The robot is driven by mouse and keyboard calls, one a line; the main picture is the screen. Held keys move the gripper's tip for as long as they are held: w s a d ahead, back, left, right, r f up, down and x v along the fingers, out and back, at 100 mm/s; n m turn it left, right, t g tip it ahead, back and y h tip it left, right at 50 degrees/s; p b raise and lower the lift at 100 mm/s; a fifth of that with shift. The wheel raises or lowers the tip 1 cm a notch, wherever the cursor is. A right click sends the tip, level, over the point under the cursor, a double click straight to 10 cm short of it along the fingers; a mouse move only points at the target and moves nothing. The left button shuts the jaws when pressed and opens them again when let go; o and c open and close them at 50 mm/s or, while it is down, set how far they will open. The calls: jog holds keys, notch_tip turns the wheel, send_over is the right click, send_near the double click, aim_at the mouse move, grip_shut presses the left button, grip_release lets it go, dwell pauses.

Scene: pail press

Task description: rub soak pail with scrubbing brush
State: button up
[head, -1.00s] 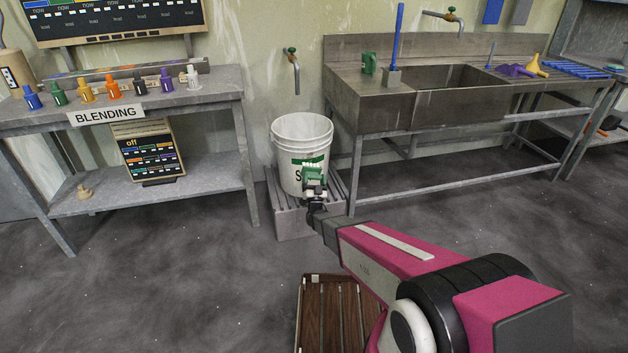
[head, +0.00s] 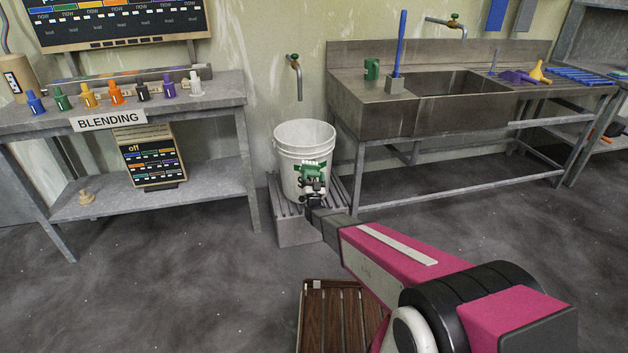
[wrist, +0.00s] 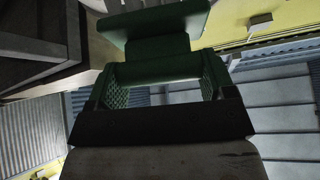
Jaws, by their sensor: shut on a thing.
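The soak pail (head: 289,165) is a white bucket standing upright on a grey slatted stand below the wall tap. Its open rim faces up, and its printed label is mostly hidden behind my gripper. My gripper (head: 313,188) is in front of the pail's side, shut on a green scrubbing brush (head: 312,171). Pale bristle tips show along the brush's upper edge. The brush overlaps the pail in the head view; I cannot tell whether they touch. The wrist view shows the green brush (wrist: 155,70) close up in the jaws, with the pail not clearly seen.
A bench (head: 215,92) with coloured bottles and a BLENDING sign stands left. A steel sink (head: 372,115) stands right of the pail, close beside it. The pail's stand (head: 297,232) rests on the floor. A brown slatted board (head: 340,310) lies in front; floor around it is clear.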

aim_at(319, 171)
jog(key=shift+w+a, duration=0.15)
jog(key=shift+w, duration=0.4)
jog(key=shift+w+a, duration=0.15)
jog(key=shift+w, duration=0.4)
dwell(0.8)
jog(key=shift+d, duration=0.15)
jog(key=shift+w+d, duration=0.2)
jog(key=shift+d, duration=0.6)
jog(key=shift+w+d, duration=0.15)
jog(key=shift+d, duration=0.65)
jog(key=shift+w, duration=0.15)
jog(key=shift+a, duration=0.15)
jog(key=shift+s+a, duration=0.15)
jog(key=shift+a, duration=0.75)
jog(key=shift+s+a, duration=0.1)
jog(key=shift+a, duration=0.75)
jog(key=s+d, duration=0.2)
jog(key=s, duration=0.4)
